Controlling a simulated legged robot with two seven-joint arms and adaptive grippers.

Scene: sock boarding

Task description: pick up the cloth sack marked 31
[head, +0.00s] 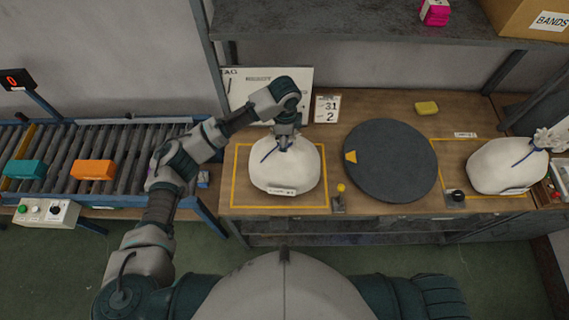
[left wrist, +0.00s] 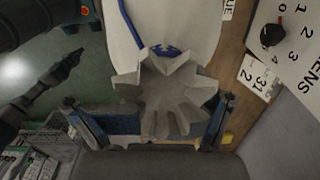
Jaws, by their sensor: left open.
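A white cloth sack (head: 285,170) stands upright in the left yellow-outlined square on the bench. A blue tie closes its neck, and its front tag is too small to read. My left gripper (head: 286,138) is directly above its neck, pointing down. In the left wrist view the sack's ruffled top (left wrist: 165,95) lies between the two open fingers; I cannot tell whether they touch it. A second tied white sack (head: 507,166) sits at the far right. My right gripper is out of view.
A whiteboard (head: 262,88) stands close behind my gripper. A roller conveyor (head: 125,150) at left carries orange (head: 93,169) and teal (head: 25,169) blocks.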

